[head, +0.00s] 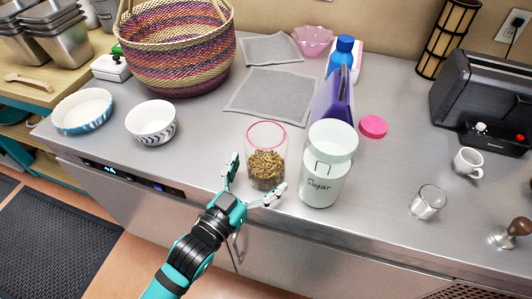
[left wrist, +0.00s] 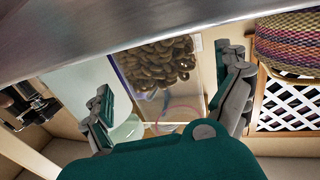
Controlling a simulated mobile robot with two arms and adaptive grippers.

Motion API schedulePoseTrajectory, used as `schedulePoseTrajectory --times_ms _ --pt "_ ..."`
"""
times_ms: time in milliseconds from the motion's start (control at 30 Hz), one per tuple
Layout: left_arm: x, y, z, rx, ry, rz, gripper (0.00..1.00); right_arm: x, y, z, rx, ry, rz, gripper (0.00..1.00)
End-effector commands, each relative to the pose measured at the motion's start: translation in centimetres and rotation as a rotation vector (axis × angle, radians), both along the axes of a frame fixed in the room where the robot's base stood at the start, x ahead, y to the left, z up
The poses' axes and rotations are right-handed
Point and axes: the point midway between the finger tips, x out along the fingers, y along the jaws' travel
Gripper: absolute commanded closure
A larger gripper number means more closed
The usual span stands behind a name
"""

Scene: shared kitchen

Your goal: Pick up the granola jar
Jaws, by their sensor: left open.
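The granola jar (head: 266,170) is a clear jar with a pink rim, open at the top and part filled with brown pieces. It stands upright near the counter's front edge. My left gripper (head: 257,178) is open at the jar's front, one finger to its left and one at its lower right. In the left wrist view the jar (left wrist: 158,65) shows upside down between the spread fingers (left wrist: 168,85). I cannot tell whether either finger touches the glass. A pink lid (head: 373,127) lies on the counter farther right. My right gripper is not in view.
A white sugar jar (head: 327,170) stands close to the right of the granola jar. A purple box (head: 335,97) and a blue-capped bottle (head: 343,50) are behind it. A patterned bowl (head: 151,122) is to the left. A glass (head: 428,202) stands farther right. Grey mats (head: 268,93) lie behind.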

Motion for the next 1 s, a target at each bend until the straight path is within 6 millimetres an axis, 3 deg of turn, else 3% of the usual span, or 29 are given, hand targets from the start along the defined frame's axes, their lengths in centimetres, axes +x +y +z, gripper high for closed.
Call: schedulePoseTrajectory --times_ms 200,533,933,1000 --pt "2.8 -1.8 0.5 -0.001 -0.001 0.0 0.0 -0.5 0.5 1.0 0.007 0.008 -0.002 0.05" --pt "3.3 -2.1 0.3 0.001 -0.001 0.0 0.01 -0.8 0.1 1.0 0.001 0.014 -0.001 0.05" --pt "3.3 -2.1 0.3 0.001 -0.001 0.0 0.54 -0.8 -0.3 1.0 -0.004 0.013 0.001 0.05" --pt "3.3 -2.1 0.3 0.001 -0.001 0.0 0.55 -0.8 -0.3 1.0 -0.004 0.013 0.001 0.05"
